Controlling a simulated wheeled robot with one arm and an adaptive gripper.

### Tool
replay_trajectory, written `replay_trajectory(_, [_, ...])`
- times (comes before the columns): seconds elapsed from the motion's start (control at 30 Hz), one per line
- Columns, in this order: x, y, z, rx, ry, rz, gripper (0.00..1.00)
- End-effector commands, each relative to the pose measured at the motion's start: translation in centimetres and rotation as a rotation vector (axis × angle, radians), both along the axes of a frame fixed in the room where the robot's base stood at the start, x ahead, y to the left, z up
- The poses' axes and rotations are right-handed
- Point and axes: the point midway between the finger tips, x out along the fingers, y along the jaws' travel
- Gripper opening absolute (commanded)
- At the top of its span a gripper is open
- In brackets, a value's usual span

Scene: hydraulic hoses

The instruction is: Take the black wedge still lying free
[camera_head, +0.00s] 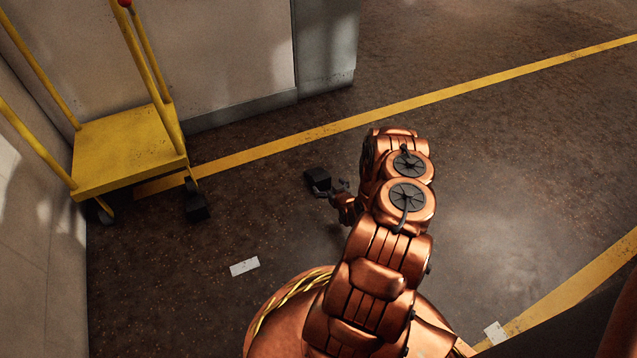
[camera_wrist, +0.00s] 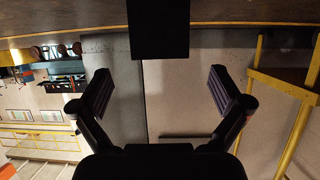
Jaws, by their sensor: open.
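A black wedge (camera_head: 318,180) lies free on the dark floor, just left of my gripper (camera_head: 333,188) in the head view. In the wrist view the wedge (camera_wrist: 158,28) is a dark block at the top centre, lined up with the gap between the fingers and just beyond their tips. My gripper (camera_wrist: 160,82) is open, with nothing between its fingers. Another black wedge (camera_head: 197,208) lies at the front right wheel of the yellow cart; whether it touches the wheel I cannot tell.
The yellow cart (camera_head: 128,150) stands at the left by a pale wall panel (camera_head: 200,60). A yellow floor line (camera_head: 400,105) runs behind the free wedge. A white floor mark (camera_head: 244,266) lies nearer my base. The floor around the free wedge is clear.

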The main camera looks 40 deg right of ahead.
Motion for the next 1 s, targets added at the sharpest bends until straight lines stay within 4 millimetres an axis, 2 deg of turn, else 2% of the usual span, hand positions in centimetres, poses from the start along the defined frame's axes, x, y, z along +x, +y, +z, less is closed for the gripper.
replay_trajectory(0.47, [3.1, -1.2, -1.4, -0.002, -0.006, 0.000, 1.00])
replay_trajectory(0.8, [6.5, -2.4, -2.7, -0.002, -0.006, 0.001, 1.00])
replay_trajectory(1.0, [6.8, -2.5, -2.6, 0.000, -0.004, -0.001, 1.00])
